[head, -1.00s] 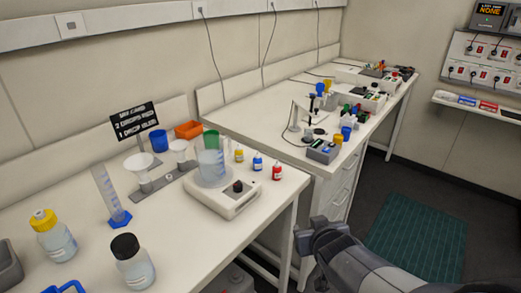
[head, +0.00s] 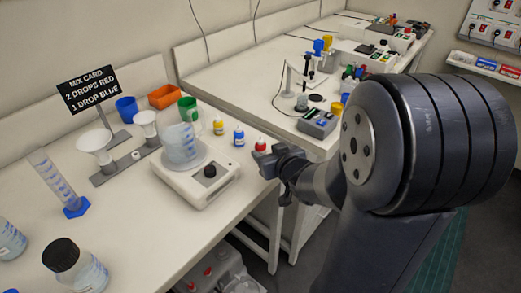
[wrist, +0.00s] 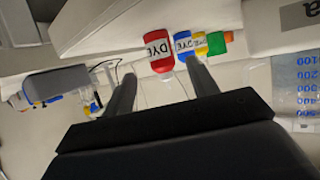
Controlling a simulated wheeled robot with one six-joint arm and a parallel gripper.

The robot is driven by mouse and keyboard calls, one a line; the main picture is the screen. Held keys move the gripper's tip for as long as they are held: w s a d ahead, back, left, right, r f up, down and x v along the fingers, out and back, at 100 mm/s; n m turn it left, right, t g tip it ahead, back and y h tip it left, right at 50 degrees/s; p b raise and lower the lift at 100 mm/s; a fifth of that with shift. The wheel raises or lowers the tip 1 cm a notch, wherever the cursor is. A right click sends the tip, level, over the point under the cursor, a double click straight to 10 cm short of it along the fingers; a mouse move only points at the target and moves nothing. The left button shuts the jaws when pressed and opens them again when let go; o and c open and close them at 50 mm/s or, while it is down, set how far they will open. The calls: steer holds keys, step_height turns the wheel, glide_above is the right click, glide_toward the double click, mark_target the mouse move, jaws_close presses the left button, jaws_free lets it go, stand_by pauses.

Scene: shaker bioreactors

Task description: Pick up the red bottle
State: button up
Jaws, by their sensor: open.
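The red dye bottle (head: 260,145) stands at the right edge of the near bench in the head view, its lower part hidden behind my gripper (head: 267,163). In the wrist view the red bottle (wrist: 158,48) appears upside down, with its label showing. There my gripper (wrist: 160,73) is open, with one finger on each side of the bottle in the picture. The fingers look short of the bottle's body, and I cannot tell whether either touches it.
A blue bottle (head: 239,136) and a yellow bottle (head: 218,126) stand left of the red one. A stirrer plate (head: 195,182) with a beaker (head: 181,147) is near them. The bench edge lies below the gripper. A second bench (head: 240,77) stands behind.

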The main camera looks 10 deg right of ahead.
mark_target(263, 148)
steer(key=shift+x, duration=2.8)
steer(key=shift+a, duration=0.15)
steer(key=c, duration=1)
